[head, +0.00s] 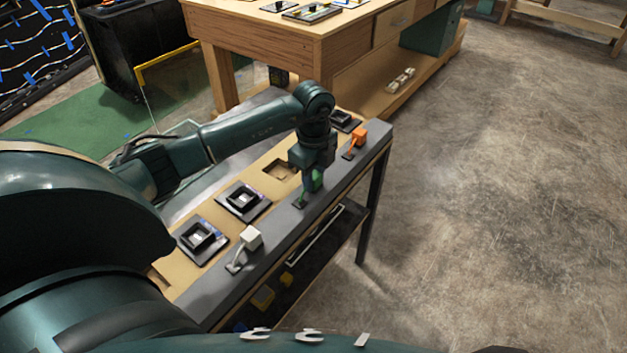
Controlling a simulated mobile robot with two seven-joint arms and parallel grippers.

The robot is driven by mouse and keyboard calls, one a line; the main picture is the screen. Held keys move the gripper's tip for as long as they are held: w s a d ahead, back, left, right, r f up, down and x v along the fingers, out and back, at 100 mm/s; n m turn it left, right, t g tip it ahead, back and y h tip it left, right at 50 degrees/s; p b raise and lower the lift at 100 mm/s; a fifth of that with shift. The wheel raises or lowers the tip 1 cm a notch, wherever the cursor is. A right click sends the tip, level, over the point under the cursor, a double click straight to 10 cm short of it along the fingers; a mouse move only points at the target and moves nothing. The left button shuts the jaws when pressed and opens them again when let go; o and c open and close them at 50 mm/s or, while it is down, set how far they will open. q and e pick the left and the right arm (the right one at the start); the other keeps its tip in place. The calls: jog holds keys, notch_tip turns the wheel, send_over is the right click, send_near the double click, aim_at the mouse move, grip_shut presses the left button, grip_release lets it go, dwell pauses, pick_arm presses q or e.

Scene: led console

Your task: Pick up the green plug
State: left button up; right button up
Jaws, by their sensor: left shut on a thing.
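The green plug (317,180) is on the grey front strip of the console (283,218), toward its far half. My left gripper (311,178) points down over it and is shut on it. The fingers hide part of the plug. A small green base or cord end (300,201) shows on the strip just below and left of the plug. I cannot tell whether the plug is clear of the strip. My right gripper is not in view.
A white plug (250,238) and an orange plug (359,136) stand on the same strip. Black square sockets (243,200) and a recess (279,170) line the tan panel behind. A wooden workbench (262,50) stands beyond. The floor to the right is clear.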

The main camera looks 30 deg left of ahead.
pick_arm(q)
jog(key=c, duration=0.4)
